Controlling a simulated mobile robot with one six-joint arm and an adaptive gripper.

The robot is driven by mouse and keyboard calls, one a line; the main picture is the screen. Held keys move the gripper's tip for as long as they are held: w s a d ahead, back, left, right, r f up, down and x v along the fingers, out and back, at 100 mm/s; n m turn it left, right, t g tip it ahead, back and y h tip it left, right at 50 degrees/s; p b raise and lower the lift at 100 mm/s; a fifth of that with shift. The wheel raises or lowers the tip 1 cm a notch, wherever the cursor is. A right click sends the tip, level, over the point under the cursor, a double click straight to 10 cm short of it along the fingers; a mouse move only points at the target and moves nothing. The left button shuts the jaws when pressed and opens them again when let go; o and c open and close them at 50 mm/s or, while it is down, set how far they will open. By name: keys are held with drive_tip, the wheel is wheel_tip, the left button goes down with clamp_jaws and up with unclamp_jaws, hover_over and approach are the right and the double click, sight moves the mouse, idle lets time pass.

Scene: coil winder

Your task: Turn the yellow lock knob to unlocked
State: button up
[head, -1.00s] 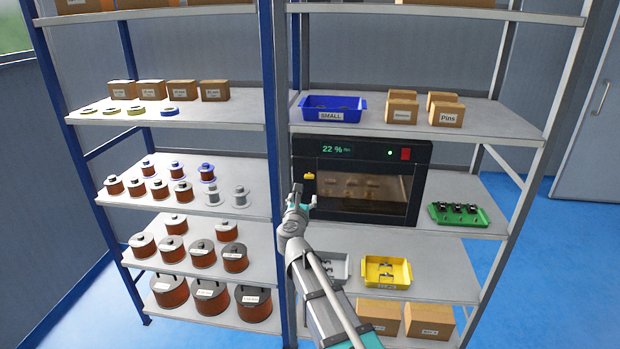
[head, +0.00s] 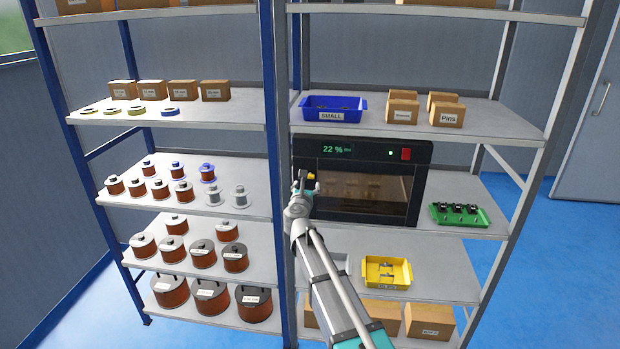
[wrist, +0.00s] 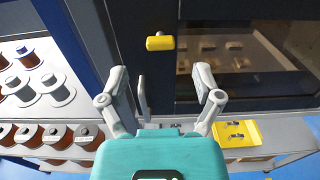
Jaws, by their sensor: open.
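The yellow lock knob (wrist: 160,42) is a short bar on the dark front of the cabinet, left of its window. It lies crosswise in the wrist view. In the head view a small part of the knob (head: 311,176) shows by my gripper (head: 304,183). In the wrist view my gripper (wrist: 160,72) is open and empty. Its two fingers are spread left and right below the knob, apart from it. The cabinet (head: 365,222) has a dark window, a green "22 %" display and a red switch (head: 406,154).
A vertical grey handle (wrist: 142,98) shows between my fingers in the wrist view. A blue shelf post (head: 282,250) stands close left of my gripper. A green tray (head: 475,222) sits right of the cabinet, and a yellow bin (head: 370,283) stands on the shelf below.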

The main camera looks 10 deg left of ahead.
sight(309, 177)
drive_tip(key=shift+w+d, duration=0.1)
drive_tip(key=shift+w, duration=2.95)
drive_tip(key=shift+c, duration=0.3)
drive_tip(key=c, duration=1.1)
